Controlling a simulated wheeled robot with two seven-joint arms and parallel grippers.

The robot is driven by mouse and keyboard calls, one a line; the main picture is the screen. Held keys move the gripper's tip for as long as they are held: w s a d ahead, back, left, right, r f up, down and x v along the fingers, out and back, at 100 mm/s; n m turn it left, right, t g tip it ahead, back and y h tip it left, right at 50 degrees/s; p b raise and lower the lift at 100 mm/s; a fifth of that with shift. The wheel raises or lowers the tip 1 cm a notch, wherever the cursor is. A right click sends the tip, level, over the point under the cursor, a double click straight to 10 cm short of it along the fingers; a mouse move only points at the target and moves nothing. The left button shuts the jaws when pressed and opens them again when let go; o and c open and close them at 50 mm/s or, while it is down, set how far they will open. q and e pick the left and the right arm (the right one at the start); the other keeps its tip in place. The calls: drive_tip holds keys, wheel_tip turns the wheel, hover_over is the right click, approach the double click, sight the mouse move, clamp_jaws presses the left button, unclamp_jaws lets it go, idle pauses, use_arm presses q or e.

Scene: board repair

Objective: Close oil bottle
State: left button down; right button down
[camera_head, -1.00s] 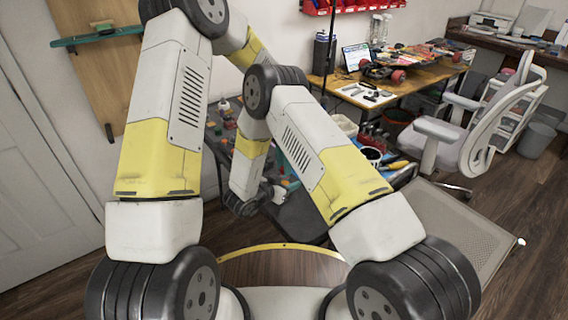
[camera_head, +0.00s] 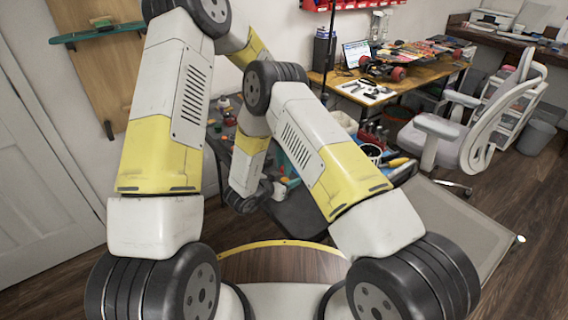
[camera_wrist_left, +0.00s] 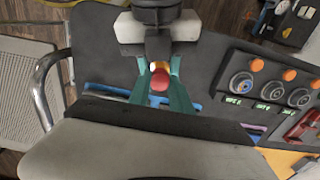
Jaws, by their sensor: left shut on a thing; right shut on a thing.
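In the left wrist view, the teal fingers of my left gripper (camera_wrist_left: 160,72) are closed around a small red cap-like piece (camera_wrist_left: 159,83). A yellowish bit shows just above the red. My right gripper (camera_wrist_left: 157,30), white and black, faces it from the top of that view, close to the left fingertips. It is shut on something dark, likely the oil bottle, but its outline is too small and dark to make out. In the head view, my arm links hide both gripper tips and the bottle at the work table.
A dark work table (camera_head: 300,212) with small items stands behind my arms. A grey panel with several round ports (camera_wrist_left: 270,90) is right of the grippers in the wrist view. A wooden desk (camera_head: 430,75), an office chair (camera_head: 470,140) and a bin (camera_head: 536,138) stand at right.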

use_arm(q)
drive_tip(key=m, duration=0.7)
drive_tip(key=shift+w+a, duration=0.1)
drive_tip(key=m, duration=0.9)
drive_tip(key=shift+w+m, duration=0.1)
drive_tip(key=shift+m, duration=0.2)
drive_tip(key=m, duration=0.4)
drive_tip(key=shift+m, duration=0.4)
drive_tip(key=m, duration=0.7)
drive_tip(key=shift+d, duration=0.2)
drive_tip(key=m, duration=0.5)
drive_tip(key=shift+f+m, duration=0.15)
drive_tip(key=shift+m, duration=1.05)
